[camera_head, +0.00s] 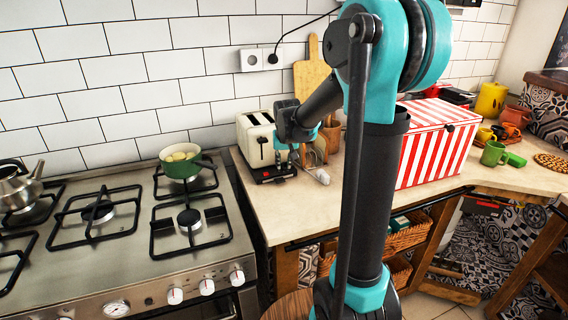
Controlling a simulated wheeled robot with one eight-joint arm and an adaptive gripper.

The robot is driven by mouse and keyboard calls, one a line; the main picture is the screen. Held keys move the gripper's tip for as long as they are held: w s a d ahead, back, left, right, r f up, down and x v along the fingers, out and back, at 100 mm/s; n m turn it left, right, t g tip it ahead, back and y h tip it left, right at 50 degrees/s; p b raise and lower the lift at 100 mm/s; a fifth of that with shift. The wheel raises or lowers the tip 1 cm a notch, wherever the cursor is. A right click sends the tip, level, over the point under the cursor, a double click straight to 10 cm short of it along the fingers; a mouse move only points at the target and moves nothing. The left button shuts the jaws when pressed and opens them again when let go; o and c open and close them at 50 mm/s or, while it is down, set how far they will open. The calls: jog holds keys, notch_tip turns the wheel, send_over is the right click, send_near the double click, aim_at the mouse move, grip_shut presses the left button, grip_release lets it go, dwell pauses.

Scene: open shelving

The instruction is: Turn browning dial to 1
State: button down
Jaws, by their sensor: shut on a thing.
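The cream toaster (254,133) stands upright on the counter against the tiled wall, with two slots on top and a dark lever on the end facing me. My gripper (277,172) is low at the toaster's front right corner, touching it. The fingers are shut on a small part there, which I take to be the browning dial. The dial and its number marks are hidden by the fingers and too small to read.
A gas stove (135,233) with a green pot (180,161) is at left. Wooden cutting board (311,70) and utensil pots are behind my arm. A red-striped box (436,144) stands to the right. The counter front (270,215) is clear.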

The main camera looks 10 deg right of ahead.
jog(key=shift+d+n, duration=0.1)
jog(key=shift+n, duration=0.3)
jog(key=shift+w+d+n+y, duration=0.1)
jog(key=shift+n+y, duration=0.45)
jog(key=shift+n, duration=0.65)
jog(key=shift+d+n+y, duration=0.1)
jog(key=shift+n+y, duration=0.45)
jog(key=shift+n, duration=0.65)
jog(key=shift+g, duration=0.3)
jog(key=c, duration=1.4)
grip_release()
jog(key=shift+o, duration=0.2)
jog(key=v, duration=1.2)
